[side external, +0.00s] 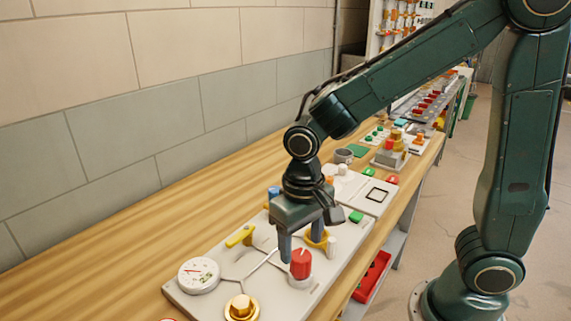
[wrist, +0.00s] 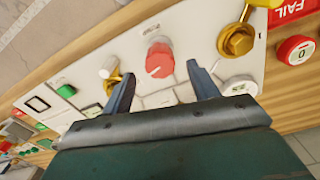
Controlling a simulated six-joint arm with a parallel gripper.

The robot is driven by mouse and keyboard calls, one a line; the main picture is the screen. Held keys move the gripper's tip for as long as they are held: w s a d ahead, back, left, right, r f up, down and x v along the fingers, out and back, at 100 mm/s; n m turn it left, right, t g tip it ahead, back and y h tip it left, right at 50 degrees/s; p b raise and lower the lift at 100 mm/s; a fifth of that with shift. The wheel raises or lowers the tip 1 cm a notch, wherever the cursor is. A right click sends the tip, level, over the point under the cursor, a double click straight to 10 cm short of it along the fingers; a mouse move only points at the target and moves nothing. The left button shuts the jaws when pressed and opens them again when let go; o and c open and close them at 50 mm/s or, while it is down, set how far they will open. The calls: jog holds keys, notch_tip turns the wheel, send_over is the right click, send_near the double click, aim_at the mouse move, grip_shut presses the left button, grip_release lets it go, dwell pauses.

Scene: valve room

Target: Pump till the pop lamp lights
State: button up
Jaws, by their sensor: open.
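A pale panel (side external: 215,307) lies on the wooden bench and carries several fittings. A red knob (side external: 301,265) on a white base stands near its front edge; it also shows in the wrist view (wrist: 159,60). My gripper (side external: 311,238) is open and points down close to the red knob. In the wrist view the knob appears just beyond the gap between the fingertips (wrist: 160,76), with nothing held. A round dial gauge (side external: 199,274) and a brass fitting (side external: 240,307) are at the near end. I cannot tell which part is the pop lamp, and I see nothing clearly lit.
A yellow lever (side external: 240,236), a yellow handle (side external: 316,239) and a white post (side external: 332,246) stand close around my gripper. A red FAIL sign (wrist: 290,9) shows in the wrist view.

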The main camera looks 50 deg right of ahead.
aim_at(301, 255)
jog(key=shift+f, duration=2.45)
jog(key=shift+c, duration=0.4)
jog(key=c, duration=0.9)
jog(key=shift+m, duration=2.6)
jog(key=o, duration=1)
